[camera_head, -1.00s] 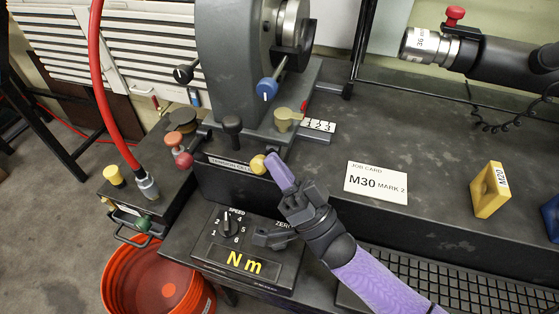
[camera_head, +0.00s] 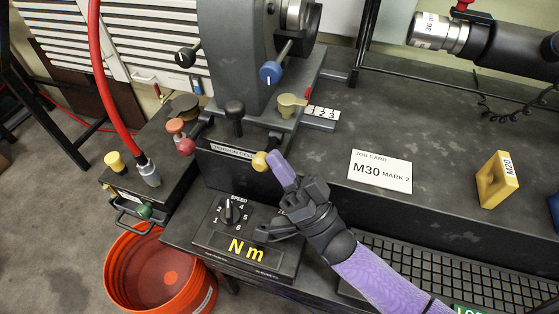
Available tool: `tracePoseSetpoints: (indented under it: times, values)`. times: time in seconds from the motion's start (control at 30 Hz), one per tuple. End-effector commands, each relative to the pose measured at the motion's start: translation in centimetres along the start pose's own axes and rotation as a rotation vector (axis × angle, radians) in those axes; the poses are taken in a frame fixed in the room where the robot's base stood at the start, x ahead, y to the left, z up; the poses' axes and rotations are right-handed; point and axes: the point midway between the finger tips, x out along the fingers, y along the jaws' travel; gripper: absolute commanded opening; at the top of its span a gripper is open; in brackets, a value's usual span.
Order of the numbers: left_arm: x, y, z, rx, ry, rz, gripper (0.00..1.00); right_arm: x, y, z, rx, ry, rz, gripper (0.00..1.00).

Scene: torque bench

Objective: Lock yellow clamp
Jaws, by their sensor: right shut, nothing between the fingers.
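A yellow ball knob (camera_head: 260,161) sits at the front of the grey machine, beside the right end of a label plate (camera_head: 231,150). A dull yellow handle (camera_head: 289,104) stands higher on the machine's base, beside a numbered 1-2-3 plate. I cannot tell for certain which of the two is the clamp. My right gripper (camera_head: 277,162) comes in from the lower right, its purple fingers shut and empty. Its tip is right beside the ball knob, on its right side, and seems to touch it. The knob's stem is mostly hidden. My left gripper is not in view.
Red knobs (camera_head: 186,146), a black knob (camera_head: 234,110) and a blue-knobbed lever (camera_head: 270,72) stand near. Below is an Nm speed box (camera_head: 247,246). A job card (camera_head: 380,171) lies on the bench right of my gripper; a yellow M20 block (camera_head: 497,180) stands farther right.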

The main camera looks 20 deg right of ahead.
Motion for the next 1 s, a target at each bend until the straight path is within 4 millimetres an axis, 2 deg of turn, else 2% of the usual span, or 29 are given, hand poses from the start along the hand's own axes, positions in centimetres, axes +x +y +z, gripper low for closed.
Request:
tracePoseSetpoints:
  times: [0.23,0.37,0.63,0.8,1.0]
  values:
    - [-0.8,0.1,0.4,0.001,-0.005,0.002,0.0,0.8,-0.5,-0.8,-0.001,0.001,-0.002,0.0]
    - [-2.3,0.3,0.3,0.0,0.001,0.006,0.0,2.8,-1.8,-2.7,-0.001,0.003,-0.004,0.0]
    - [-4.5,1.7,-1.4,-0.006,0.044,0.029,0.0,6.0,-3.8,-5.8,-0.001,0.002,-0.002,0.0]
    - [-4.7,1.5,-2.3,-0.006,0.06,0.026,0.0,6.6,-4.2,-6.3,-0.001,0.001,0.0,0.0]
    - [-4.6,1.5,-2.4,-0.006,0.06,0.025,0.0,6.5,-4.2,-6.3,0.0,0.0,0.0,0.0]
